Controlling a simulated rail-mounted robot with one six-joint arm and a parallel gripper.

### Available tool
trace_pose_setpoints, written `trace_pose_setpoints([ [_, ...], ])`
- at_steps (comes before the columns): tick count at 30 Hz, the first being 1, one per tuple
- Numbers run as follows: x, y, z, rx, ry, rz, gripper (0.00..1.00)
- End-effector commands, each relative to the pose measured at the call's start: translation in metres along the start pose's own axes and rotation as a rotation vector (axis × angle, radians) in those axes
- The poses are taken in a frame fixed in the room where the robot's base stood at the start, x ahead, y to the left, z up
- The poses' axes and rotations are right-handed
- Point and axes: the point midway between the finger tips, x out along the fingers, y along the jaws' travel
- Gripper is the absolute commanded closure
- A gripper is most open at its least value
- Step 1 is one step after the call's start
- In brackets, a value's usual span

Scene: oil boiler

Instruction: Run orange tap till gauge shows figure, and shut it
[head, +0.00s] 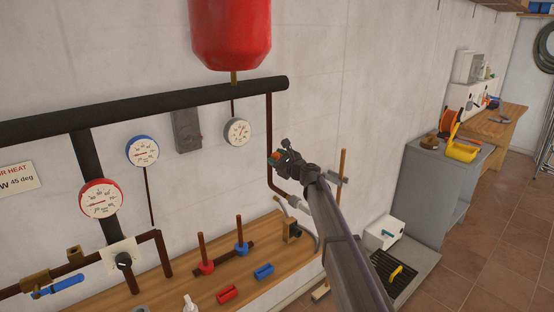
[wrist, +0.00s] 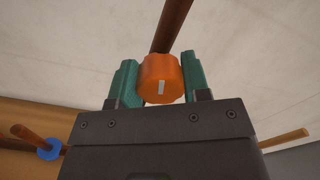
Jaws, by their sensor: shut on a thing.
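The orange tap (wrist: 160,77) is a round ribbed knob with a pale mark on its face, at the end of a brown pipe. My gripper (wrist: 158,82) is shut on it, with one green finger on each side. In the head view my gripper (head: 277,158) is at the brown pipe right of the gauges, and the knob is mostly hidden there. A grey-rimmed gauge (head: 237,132) hangs left of my gripper; its figures are too small to read. A blue-rimmed gauge (head: 143,151) and a red-rimmed gauge (head: 101,198) are further left.
A red vessel (head: 230,32) hangs above the thick black pipe (head: 190,97). Below, a wooden bench (head: 195,292) carries red and blue valve parts. A grey cabinet (head: 428,185) stands right, with a floor tray (head: 405,274) in front. The tiled floor at right is free.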

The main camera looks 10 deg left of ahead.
Motion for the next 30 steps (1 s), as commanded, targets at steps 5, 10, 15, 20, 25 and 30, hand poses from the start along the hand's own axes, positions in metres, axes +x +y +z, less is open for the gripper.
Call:
trace_pose_setpoints([
  [5,-0.0003,0.0004,-0.0001,-0.114,0.0,0.001,0.8],
  [10,-0.0003,0.0004,-0.0001,-0.199,0.0,0.001,0.8],
  [15,-0.0004,0.0004,-0.0001,-0.247,0.0,0.001,0.8],
  [20,-0.0004,0.0005,-0.0001,-0.264,0.0,0.001,0.8],
  [25,-0.0004,0.0005,-0.0001,-0.264,0.0,0.001,0.8],
  [30,-0.0005,0.0005,-0.0001,-0.264,0.0,0.001,0.53],
])
